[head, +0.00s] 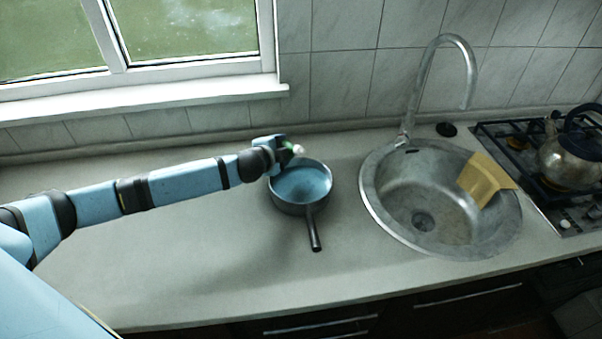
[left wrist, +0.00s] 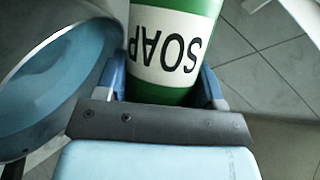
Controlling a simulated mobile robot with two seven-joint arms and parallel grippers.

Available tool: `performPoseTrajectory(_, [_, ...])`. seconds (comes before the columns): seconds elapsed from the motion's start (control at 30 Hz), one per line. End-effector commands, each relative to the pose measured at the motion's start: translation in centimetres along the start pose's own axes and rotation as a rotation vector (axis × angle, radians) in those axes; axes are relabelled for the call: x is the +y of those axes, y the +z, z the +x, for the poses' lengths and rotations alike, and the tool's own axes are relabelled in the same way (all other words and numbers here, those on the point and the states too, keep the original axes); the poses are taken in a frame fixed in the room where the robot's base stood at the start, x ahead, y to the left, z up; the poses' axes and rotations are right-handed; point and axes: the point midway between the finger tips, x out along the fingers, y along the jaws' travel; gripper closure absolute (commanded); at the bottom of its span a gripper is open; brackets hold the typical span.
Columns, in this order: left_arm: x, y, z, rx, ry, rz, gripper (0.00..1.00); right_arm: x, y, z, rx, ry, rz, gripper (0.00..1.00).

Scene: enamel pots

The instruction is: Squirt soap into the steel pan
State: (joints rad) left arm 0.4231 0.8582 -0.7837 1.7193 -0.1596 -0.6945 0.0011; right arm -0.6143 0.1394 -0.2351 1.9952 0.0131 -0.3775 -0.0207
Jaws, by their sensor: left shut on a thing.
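The pan (head: 283,208) stands on the counter left of the sink, its dark handle pointing to the front. Its inside looks blue; I cannot tell whether that is liquid or a coating. It also shows at the left of the left wrist view (left wrist: 22,112). My left gripper (head: 280,146) is shut on a green soap bottle (left wrist: 172,97) with a white SOAP label. In the head view the bottle (head: 286,143) is mostly hidden by the gripper. Its pale tip is above the pan's far rim, and the bottle looks tilted. My right gripper is in neither view.
A round steel sink (head: 385,215) with a tall tap (head: 418,85) is right of the pan, a yellow cloth (head: 484,180) over its rim. A kettle (head: 572,160) stands on the gas hob (head: 520,150) at far right. The counter (head: 180,270) in front is clear.

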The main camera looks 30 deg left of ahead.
Motion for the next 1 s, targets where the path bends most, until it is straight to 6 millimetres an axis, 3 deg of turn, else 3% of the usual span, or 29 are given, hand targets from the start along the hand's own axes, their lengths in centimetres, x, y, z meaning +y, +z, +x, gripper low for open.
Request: performPoseTrajectory(1.0, [-0.22, 0.11, 0.0, -0.014, -0.02, 0.046, 0.7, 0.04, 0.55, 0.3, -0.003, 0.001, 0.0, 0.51])
